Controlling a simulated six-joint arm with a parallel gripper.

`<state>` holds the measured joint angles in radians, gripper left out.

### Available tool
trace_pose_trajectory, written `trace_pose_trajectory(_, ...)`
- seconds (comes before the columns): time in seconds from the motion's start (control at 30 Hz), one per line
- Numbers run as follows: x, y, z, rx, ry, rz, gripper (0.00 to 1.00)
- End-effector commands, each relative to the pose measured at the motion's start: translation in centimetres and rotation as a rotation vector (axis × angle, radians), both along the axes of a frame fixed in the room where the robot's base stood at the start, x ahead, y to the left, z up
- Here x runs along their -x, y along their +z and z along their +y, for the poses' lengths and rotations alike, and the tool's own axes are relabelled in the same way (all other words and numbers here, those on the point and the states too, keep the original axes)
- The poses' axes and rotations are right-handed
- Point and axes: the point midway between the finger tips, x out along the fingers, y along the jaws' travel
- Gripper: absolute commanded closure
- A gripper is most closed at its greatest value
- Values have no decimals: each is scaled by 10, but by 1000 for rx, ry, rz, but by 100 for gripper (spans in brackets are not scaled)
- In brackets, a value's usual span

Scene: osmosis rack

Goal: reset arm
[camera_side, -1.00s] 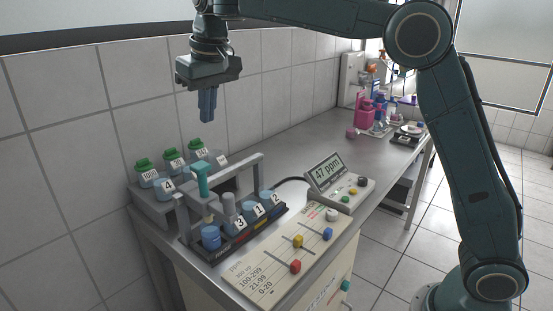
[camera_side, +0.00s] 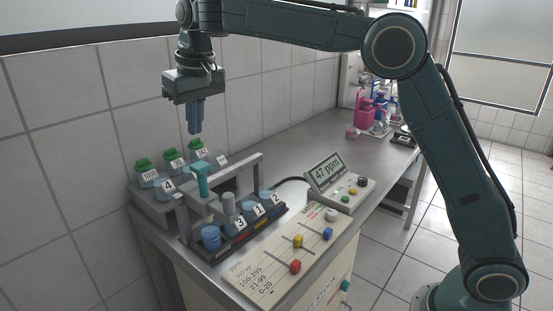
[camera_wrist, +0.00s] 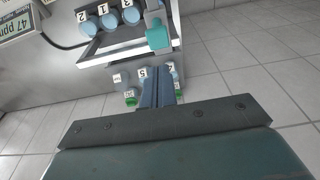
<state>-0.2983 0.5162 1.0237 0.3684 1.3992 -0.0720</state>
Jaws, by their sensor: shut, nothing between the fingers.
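My gripper (camera_side: 195,130) is shut and empty, pointing down in the air above the back of the rack, near the tiled wall. In the wrist view its closed fingers (camera_wrist: 157,88) cover part of the back row of containers. The osmosis rack (camera_side: 262,157) stands on the near end of the steel bench. A teal handle (camera_side: 201,178) is on the rack's frame, and it also shows in the wrist view (camera_wrist: 157,37). Blue-capped containers labelled 1, 2 and 3 (camera_side: 256,207) sit in the front row. Green-capped bottles (camera_side: 172,158) stand behind.
A meter reading 47 ppm (camera_side: 327,171) stands right of the rack. A panel with coloured sliders (camera_side: 290,262) lies at the bench's front. Pink bottles (camera_side: 364,112) are at the far end. The middle of the bench (camera_side: 310,140) is clear.

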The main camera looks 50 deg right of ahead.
Motion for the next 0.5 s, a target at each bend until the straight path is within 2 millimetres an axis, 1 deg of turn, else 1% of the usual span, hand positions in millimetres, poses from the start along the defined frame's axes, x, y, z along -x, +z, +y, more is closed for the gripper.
trace_pose_trajectory(0.17,1,-10,0,-3,0,3,100)
trace_pose_trajectory(0.3,1,-26,0,-2,-1,3,100)
trace_pose_trajectory(0.5,1,-44,0,-2,-2,3,100)
